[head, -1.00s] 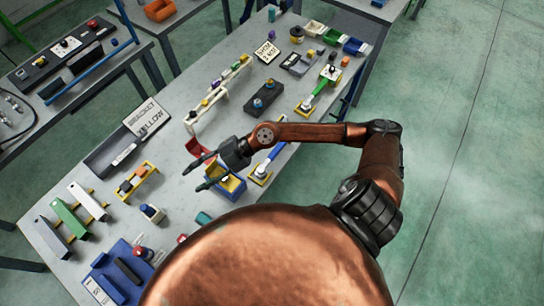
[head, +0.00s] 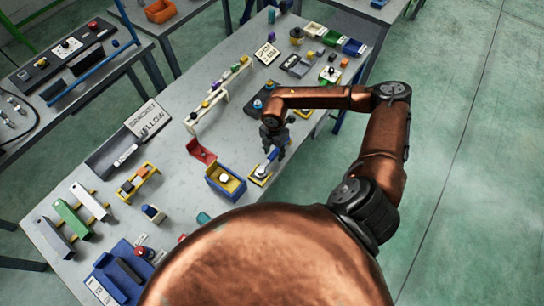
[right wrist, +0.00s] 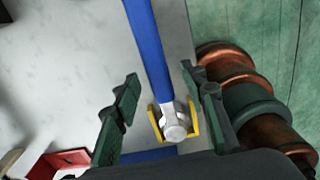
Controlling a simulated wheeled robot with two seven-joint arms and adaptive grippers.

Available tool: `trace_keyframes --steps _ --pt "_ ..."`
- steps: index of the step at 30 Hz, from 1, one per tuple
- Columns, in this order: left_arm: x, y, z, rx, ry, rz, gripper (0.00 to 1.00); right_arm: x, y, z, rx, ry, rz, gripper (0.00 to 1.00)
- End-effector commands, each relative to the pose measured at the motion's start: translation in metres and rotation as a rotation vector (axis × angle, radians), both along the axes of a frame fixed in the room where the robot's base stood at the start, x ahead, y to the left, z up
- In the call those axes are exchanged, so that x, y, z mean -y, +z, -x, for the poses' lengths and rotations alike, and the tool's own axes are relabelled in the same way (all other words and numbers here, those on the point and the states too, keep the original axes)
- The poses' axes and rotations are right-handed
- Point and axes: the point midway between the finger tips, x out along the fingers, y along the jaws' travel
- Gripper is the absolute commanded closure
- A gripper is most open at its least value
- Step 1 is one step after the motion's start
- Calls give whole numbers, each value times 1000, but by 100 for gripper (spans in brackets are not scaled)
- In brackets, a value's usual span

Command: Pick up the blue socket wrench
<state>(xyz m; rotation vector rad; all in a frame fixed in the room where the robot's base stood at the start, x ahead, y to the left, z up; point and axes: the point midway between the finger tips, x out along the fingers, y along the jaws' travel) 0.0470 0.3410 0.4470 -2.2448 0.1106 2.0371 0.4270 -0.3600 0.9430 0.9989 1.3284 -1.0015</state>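The blue socket wrench (right wrist: 150,50) has a long blue handle and a silver head, with the head end in a yellow holder (right wrist: 194,122). In the head view the wrench (head: 269,160) shows beside the blue box, partly covered by my right gripper (head: 275,146). My right gripper is open above the wrench. In the right wrist view its two dark fingers (right wrist: 160,78) lie on either side of the handle and head, with gaps on both sides. Contact with the wrench is not visible. My left gripper is not in view.
A blue box (head: 225,182) with yellow inside stands just left of the wrench, and a red tray (head: 202,151) lies beyond it. A dark block with knobs (head: 257,105) is behind my right gripper. The table's edge is close on the right.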

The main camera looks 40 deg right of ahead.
Motion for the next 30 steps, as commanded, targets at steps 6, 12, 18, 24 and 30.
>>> trace_keyframes --steps 6,12,18,24,30 --pt "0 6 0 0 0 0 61 0 -22 0 0 1 -1 61" --pt "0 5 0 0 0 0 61 0 -24 0 1 1 -1 61" --pt "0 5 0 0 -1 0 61 0 -24 0 1 1 -1 72" --pt "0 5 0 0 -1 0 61 0 -24 0 1 1 -1 86" --pt "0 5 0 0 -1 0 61 -1 -24 0 1 1 -1 99"
